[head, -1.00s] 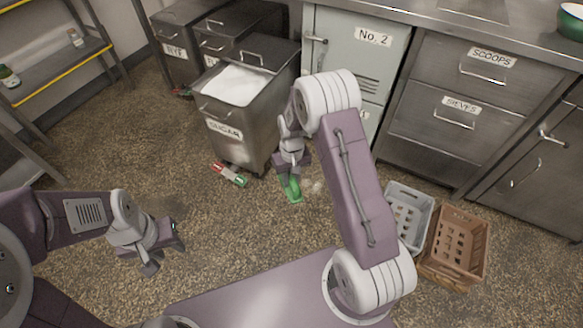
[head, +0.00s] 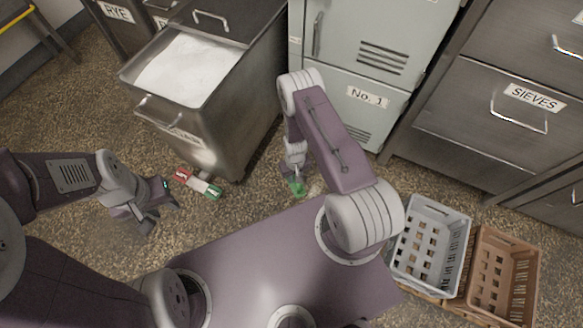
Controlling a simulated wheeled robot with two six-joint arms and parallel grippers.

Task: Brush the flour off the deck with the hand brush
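The hand brush (head: 297,188) is green and low at the deck in the middle of the head view, in front of the pale green locker. My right gripper (head: 294,176) is at its upper end and seems shut on it; the fingers are small and partly hidden by the arm. A small pale patch of flour (head: 316,187) lies on the speckled brown deck (head: 250,190) just right of the brush. My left gripper (head: 160,208) is open and empty above the deck at the left.
A red, white and green object (head: 198,184) lies on the deck by the steel sugar bin (head: 215,125). A grey crate (head: 432,245) and a brown crate (head: 502,280) stand at the right. Lockers (head: 365,70) and steel drawers (head: 500,110) close off the back.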

